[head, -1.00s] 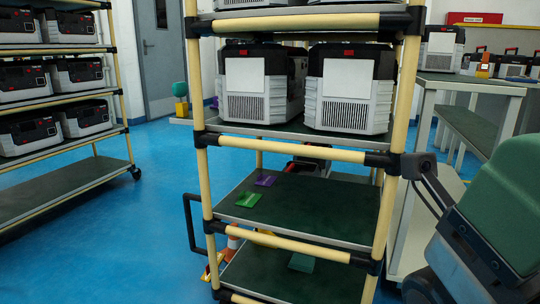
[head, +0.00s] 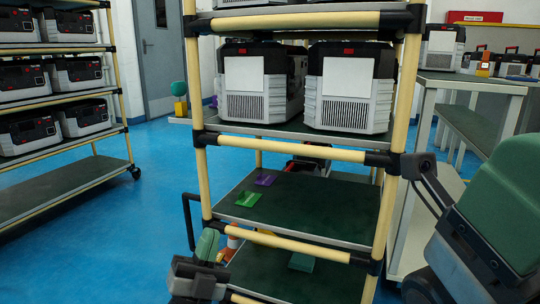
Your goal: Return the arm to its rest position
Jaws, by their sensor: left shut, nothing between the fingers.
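My left gripper (head: 196,280) shows at the bottom edge, left of centre, in front of the lower part of the middle rack (head: 203,182). It is dark with pale metal parts, and it is shut and empty. A rounded green part rises just behind it. The picture's edge cuts off the lower part of the arm. It looks close to the rack's left post in the picture, but I cannot tell the gap in depth. I do not make out my right gripper.
The rack holds two grey-and-black units (head: 350,88) on an upper shelf. A green piece (head: 248,199) and a purple piece (head: 265,180) lie on the shelf below. Another loaded rack (head: 60,180) stands left. Blue floor (head: 155,200) lies open between them. A workbench (head: 470,83) stands right.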

